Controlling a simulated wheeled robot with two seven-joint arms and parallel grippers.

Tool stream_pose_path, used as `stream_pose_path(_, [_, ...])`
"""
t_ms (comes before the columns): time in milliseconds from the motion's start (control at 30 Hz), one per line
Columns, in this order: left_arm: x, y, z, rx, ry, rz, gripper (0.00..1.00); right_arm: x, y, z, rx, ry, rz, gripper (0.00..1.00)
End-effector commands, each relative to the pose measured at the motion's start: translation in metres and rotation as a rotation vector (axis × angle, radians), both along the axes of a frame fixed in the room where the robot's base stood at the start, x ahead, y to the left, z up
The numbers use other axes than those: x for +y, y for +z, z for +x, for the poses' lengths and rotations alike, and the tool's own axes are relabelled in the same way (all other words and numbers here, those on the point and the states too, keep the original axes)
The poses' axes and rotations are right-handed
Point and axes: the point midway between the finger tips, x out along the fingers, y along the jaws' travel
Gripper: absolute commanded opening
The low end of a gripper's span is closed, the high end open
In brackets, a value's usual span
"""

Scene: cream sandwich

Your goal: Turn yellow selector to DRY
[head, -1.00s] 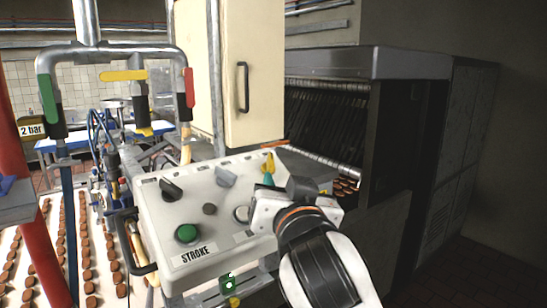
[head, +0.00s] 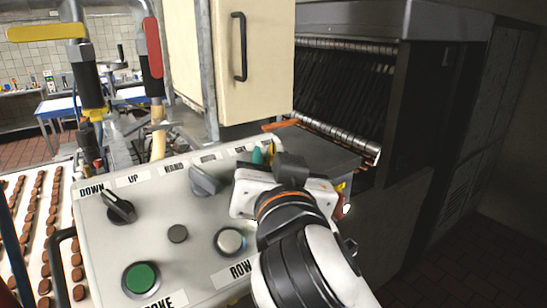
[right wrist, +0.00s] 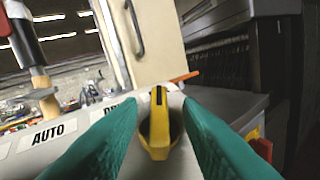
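The yellow selector (right wrist: 159,125) is on the white control panel (head: 195,235), and its handle with a dark pointer line stands near upright in the right wrist view. My right gripper (right wrist: 161,105) has green fingers, one on each side of the selector, with narrow gaps showing. It is open around the handle. In the head view my right gripper (head: 264,153) is at the panel's far right corner and hides the selector. A label AUTO (right wrist: 48,133) is left of the selector; the label beside it is mostly hidden by a finger, only a "D" showing. My left gripper is not in view.
The panel also holds a black selector (head: 119,208), a grey selector (head: 204,181), a green button (head: 141,279) and a silver button (head: 229,241). A cream cabinet (head: 255,60) stands behind. A dark machine (head: 345,90) is at right. Chocolate-coloured pieces lie on a conveyor at left.

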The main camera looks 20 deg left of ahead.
Motion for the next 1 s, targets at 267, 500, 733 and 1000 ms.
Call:
stream_pose_path(267, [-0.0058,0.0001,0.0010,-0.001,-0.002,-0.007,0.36,0.0001,0.0000,0.0000,0.000,0.001,0.000,0.06])
stream_pose_path(500, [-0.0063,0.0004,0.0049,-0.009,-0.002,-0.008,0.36,0.0002,-0.0012,0.0006,0.002,0.002,-0.002,0.00])
stream_pose_path(733, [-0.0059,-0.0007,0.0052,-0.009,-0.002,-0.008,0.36,-0.0004,-0.0029,0.0010,-0.013,0.044,-0.018,0.00])
stream_pose_path(1000, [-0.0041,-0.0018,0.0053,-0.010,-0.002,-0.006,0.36,-0.0030,-0.0042,0.0030,-0.080,0.196,-0.071,0.00])
